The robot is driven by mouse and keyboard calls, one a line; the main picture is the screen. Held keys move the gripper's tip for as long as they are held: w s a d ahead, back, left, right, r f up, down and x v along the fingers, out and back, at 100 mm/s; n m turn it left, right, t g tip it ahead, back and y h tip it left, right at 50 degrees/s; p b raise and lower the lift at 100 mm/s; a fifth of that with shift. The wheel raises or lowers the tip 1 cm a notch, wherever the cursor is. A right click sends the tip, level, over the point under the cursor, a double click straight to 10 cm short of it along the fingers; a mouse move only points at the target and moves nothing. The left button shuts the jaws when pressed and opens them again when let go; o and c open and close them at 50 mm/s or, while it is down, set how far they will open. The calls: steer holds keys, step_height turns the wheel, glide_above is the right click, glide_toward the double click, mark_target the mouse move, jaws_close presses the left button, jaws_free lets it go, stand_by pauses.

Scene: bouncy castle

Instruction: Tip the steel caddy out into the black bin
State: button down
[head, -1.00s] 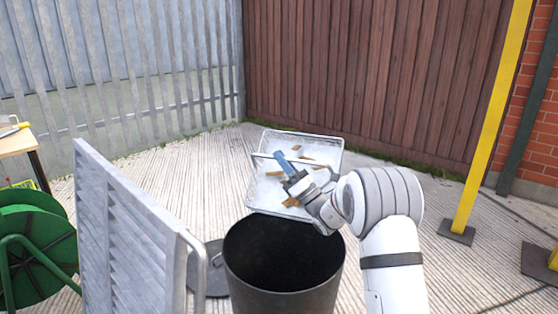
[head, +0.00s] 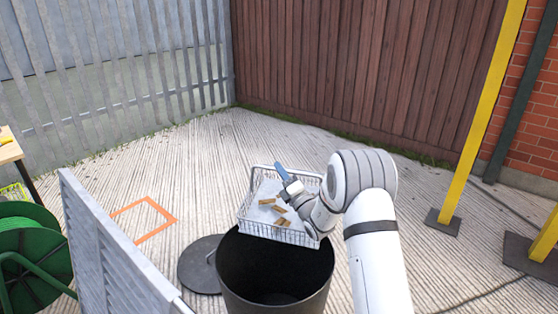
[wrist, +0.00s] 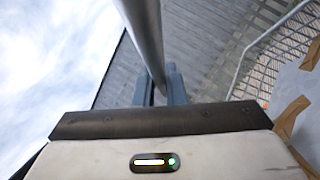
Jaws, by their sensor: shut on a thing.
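The steel caddy (head: 262,231), a wire-mesh basket with a pale inner floor, hangs over the far side of the black bin (head: 238,284). Several tan pieces (head: 279,209) lie inside it. My gripper (head: 281,170), with blue fingers, is over the caddy. In the wrist view the fingers (wrist: 158,88) are shut on a round metal bar, the caddy's handle (wrist: 143,30). The mesh wall (wrist: 268,50) and tan pieces (wrist: 290,117) show at right there. The bin is open at the top; I see nothing clearly in its dark inside.
A round dark lid (head: 198,265) lies on the ground left of the bin. A grey slatted panel (head: 105,250) and a green reel (head: 32,255) stand at left. An orange outline (head: 148,226) marks bare ground. A yellow post (head: 478,120) stands at right.

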steer(key=shift+w+d+r+m+h+p, duration=0.1)
steer(key=shift+w+r+m+h+p, duration=0.35)
steer(key=shift+p, duration=0.35)
steer(key=shift+w+d+r+m+h+p, duration=0.1)
steer(key=shift+w+r+m+h+p, duration=0.15)
steer(key=shift+r+p, duration=0.45)
steer(key=shift+w+r+m+h+p, duration=0.25)
steer(key=shift+r+m+p, duration=0.15)
steer(key=shift+p, duration=0.45)
